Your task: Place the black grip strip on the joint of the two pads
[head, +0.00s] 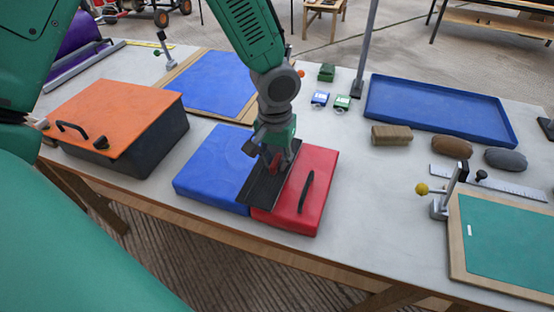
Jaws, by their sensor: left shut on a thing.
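A blue pad (205,172) and a red pad (317,176) lie side by side at the front of the table. The red pad has a black handle (306,190) on top. My left gripper (272,165) comes down from above and is shut on the black grip strip (262,188). The strip lies lengthwise over the line where the two pads meet and hides most of it. I cannot tell whether the strip touches the pads. My right gripper is not in view.
An orange-lidded box (120,110) stands left of the blue pad. Behind are a blue sheet on a board (212,80), small boxes (320,98) and a blue tray (440,108). A clamp (440,205) and green board (510,240) are at right. Table right of the red pad is clear.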

